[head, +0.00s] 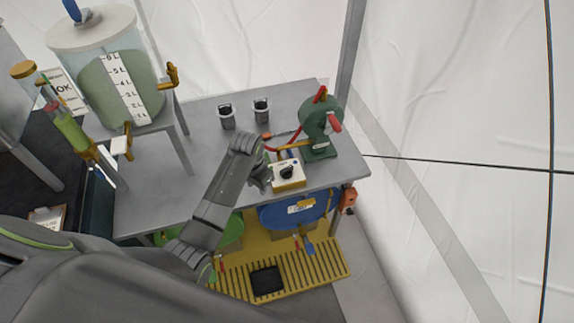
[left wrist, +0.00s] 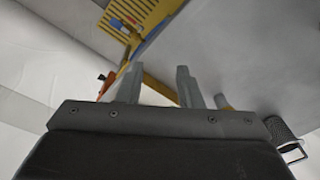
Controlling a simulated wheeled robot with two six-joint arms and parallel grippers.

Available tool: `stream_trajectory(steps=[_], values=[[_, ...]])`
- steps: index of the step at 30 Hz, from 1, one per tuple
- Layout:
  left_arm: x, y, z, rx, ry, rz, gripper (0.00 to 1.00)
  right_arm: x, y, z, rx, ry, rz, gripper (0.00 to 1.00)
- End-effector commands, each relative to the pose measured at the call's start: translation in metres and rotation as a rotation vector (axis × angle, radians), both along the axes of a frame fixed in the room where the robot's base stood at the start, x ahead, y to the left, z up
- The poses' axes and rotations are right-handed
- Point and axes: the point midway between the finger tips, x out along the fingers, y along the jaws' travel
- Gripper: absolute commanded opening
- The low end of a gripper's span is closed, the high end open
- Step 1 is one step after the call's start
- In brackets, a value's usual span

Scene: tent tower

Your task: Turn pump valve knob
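A black knob (head: 287,172) sits on top of a small white and yellow box (head: 291,183) near the front edge of the grey table. A green pump (head: 318,125) with red handles stands just behind the box. My left gripper (head: 266,181) is beside the box, just left of the knob, with a small gap seeming to remain. In the left wrist view its two fingers (left wrist: 160,85) stand apart with nothing clearly gripped between them. The knob cannot be made out in that view. My right gripper is not in view.
Two metal cups (head: 227,117) (head: 261,110) stand farther back on the table (head: 190,118). A tank of green liquid (head: 98,85) stands at left. A blue drum (head: 285,213) and yellow grate (head: 325,268) are below the table edge. A red hose runs near the gripper.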

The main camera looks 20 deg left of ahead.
Motion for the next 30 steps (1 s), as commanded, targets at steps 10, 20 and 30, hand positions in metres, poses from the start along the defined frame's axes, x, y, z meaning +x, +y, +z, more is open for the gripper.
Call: stream_trajectory(steps=[10,20,30], values=[[0.083,-0.047,0.122,0.005,0.069,-0.216,0.33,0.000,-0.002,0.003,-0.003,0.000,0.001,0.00],[0.097,-0.060,0.156,0.012,0.099,-0.285,0.33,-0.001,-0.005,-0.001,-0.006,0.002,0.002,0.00],[0.096,-0.060,0.114,0.011,0.099,-0.283,0.33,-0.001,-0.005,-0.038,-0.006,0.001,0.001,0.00]])
